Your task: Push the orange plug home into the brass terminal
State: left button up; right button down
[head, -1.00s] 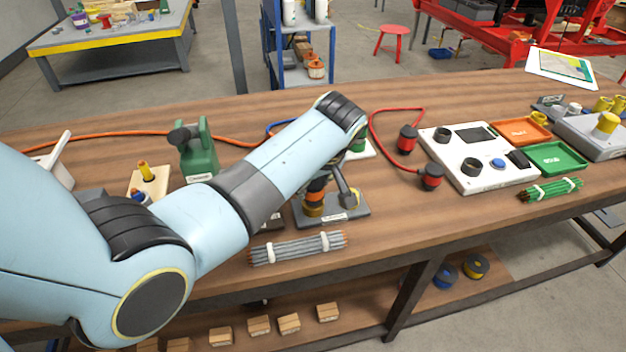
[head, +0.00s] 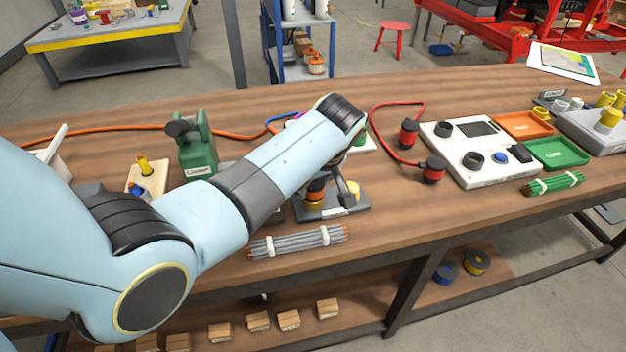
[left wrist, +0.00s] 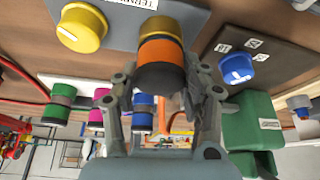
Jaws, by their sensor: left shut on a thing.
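The orange plug (left wrist: 160,52), an orange band with a dark grip end, is between the fingers of my left gripper (left wrist: 166,88) in the left wrist view. The gripper is shut on the dark part. The brass terminal (left wrist: 163,26) meets the plug's orange end in line with it; I cannot tell how deep the plug sits. In the head view, the plug (head: 315,188) is upright above the terminal on a grey plate (head: 325,211), partly hidden by my left gripper (head: 328,186). My right gripper is not in view.
A yellow cap (left wrist: 82,27) stands on the same plate. A blue knob (left wrist: 237,68) on a brown board and a green tool (head: 197,150) are nearby. A grey rod bundle (head: 297,242) lies in front.

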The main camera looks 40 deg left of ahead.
pick_arm(q)
jog(key=shift+f, duration=0.1)
jog(key=o, duration=1.4)
jog(key=shift+c, duration=0.2)
jog(key=v, duration=1.2)
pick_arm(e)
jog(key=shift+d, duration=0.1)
